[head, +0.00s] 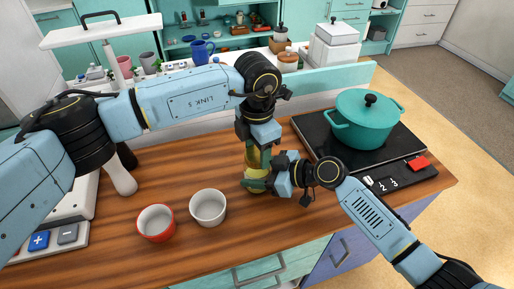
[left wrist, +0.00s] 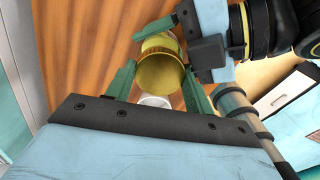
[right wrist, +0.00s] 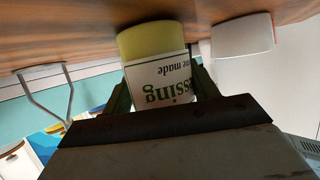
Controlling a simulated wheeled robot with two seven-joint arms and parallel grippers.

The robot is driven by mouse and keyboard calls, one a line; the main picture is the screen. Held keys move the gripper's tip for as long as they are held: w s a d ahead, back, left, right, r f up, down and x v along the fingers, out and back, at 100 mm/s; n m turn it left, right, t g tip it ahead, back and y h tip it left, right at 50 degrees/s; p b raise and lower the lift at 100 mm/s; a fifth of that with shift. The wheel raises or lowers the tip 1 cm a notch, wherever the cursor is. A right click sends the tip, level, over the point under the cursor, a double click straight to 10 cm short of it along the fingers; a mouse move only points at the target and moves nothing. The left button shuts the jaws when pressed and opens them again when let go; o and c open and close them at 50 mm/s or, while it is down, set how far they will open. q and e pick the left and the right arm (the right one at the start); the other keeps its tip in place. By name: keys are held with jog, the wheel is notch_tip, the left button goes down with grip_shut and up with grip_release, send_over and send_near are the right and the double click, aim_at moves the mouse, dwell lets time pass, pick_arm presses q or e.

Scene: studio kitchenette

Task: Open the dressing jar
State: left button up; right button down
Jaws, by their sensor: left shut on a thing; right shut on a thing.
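The dressing jar (head: 256,186) stands on the wooden counter, with yellow contents and a white label (right wrist: 160,82) in the right wrist view. My left gripper (head: 259,150) comes down from above and is shut on the jar's gold lid (left wrist: 160,70); its green fingers lie on both sides of the lid in the left wrist view. My right gripper (head: 262,180) comes in from the right, low down, and is shut on the jar body (right wrist: 153,42). The fingers hide much of the jar in the head view. I cannot tell whether the lid is loose.
A white cup (head: 208,207) and a red-rimmed cup (head: 155,223) stand left of the jar. A teal pot (head: 366,120) sits on the black hob (head: 311,130) to the right. The counter's front edge is close to the jar. A scale-like device (head: 50,238) is at the left.

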pick_arm(q)
jog(key=o, duration=1.1)
jog(key=shift+c, duration=0.2)
